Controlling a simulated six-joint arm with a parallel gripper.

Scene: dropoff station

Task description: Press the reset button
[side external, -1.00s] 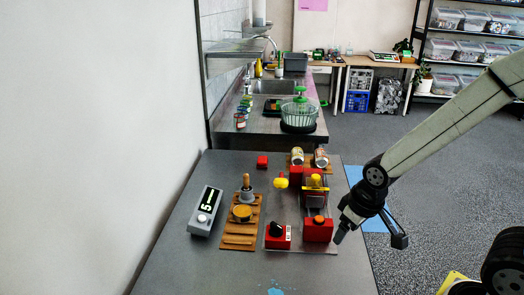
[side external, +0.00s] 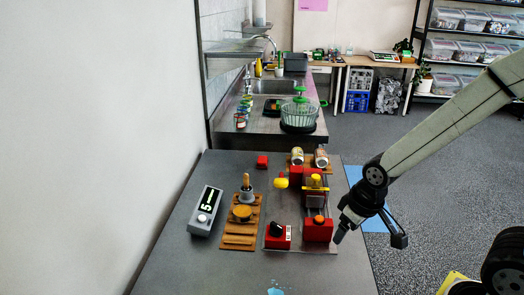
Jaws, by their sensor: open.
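A grey box (side external: 204,212) with a dark display reading 5 lies at the left of the steel table. A round whitish button (side external: 202,218) sits on its near end. A red box (side external: 318,231) with an orange round button (side external: 319,219) on top stands at the right. No reset label is readable on either button. My gripper (side external: 370,238) is open and empty, with its fingers spread, at the table's right edge. Its left finger is just right of the red box, apparently apart from it; the grey box is well to the left.
A red box with a black knob (side external: 277,231) stands left of the orange button. A wooden rack (side external: 240,236) holds a brass disc and a wood-handled tool. Two cans (side external: 321,158), a small red block (side external: 262,161) and a yellow knob (side external: 281,181) are farther back. The near table is mostly clear.

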